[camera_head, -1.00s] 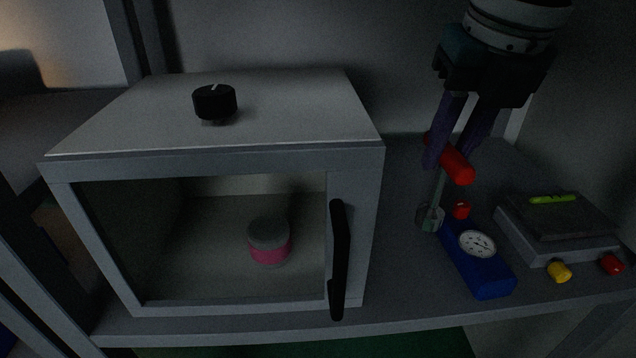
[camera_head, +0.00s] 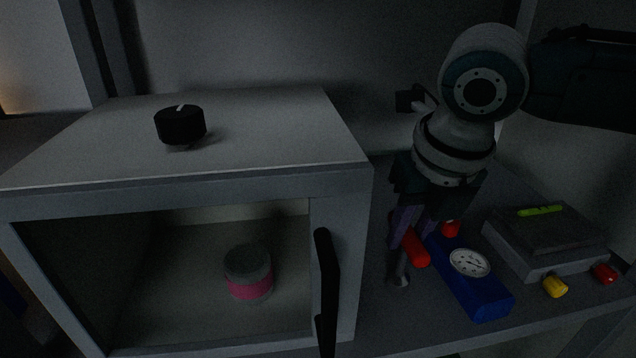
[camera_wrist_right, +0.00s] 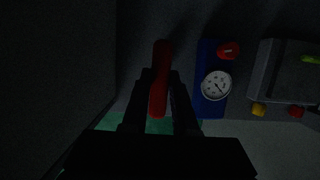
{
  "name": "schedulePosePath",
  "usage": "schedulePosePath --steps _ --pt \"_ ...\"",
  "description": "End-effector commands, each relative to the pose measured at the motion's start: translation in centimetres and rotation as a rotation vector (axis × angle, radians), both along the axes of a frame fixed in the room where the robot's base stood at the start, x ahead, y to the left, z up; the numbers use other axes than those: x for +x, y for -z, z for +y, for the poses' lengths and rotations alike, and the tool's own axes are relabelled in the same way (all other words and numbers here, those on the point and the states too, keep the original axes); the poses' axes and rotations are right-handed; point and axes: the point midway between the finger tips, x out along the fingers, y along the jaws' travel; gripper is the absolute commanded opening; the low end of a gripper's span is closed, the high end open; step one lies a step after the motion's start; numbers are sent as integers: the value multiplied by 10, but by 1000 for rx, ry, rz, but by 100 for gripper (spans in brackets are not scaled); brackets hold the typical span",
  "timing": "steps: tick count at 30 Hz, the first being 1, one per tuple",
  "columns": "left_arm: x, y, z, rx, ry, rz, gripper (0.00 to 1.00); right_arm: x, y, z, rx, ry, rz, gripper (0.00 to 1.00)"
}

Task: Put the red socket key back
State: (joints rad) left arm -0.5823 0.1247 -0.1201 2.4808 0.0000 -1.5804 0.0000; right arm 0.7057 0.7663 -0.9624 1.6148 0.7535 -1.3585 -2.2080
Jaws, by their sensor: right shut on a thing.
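The red socket key (camera_head: 415,248) has a red cross handle and a metal shaft, and hangs roughly upright. My right gripper (camera_head: 402,238) is shut on it, close above the shelf between the grey cabinet and the blue gauge block. In the right wrist view the red handle (camera_wrist_right: 159,85) lies between the fingers (camera_wrist_right: 160,95). My left gripper is not in view.
The blue block (camera_head: 485,299) with a white dial and a red knob (camera_head: 451,228) stands just right of the key. A grey scale-like box (camera_head: 545,245) is farther right. The cabinet (camera_head: 345,180) with black handle (camera_head: 327,285) is close on the left; a pink-banded tin (camera_head: 249,273) sits inside.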

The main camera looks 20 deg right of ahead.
Motion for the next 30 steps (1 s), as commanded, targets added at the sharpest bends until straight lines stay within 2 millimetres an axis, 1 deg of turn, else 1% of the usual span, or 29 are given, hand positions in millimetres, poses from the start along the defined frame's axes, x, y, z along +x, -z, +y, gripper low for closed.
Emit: schedulePosePath --steps 6,7,14,15,23,26,29,30 --pt "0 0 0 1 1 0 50 0 1 0 0 1 -1 0" --pt "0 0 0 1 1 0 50 0 1 0 0 1 0 29" --pt "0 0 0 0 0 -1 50 0 1 0 0 1 0 55" --pt "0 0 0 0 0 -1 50 0 1 0 0 1 0 57" --pt "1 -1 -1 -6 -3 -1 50 0 -2 0 1 1 -1 57" --pt "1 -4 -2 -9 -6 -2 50 -1 -12 0 2 1 -3 57" --pt "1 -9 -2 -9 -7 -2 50 -6 -31 2 1 -1 -5 57" --pt "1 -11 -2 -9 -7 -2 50 -8 -40 2 1 0 -6 57"
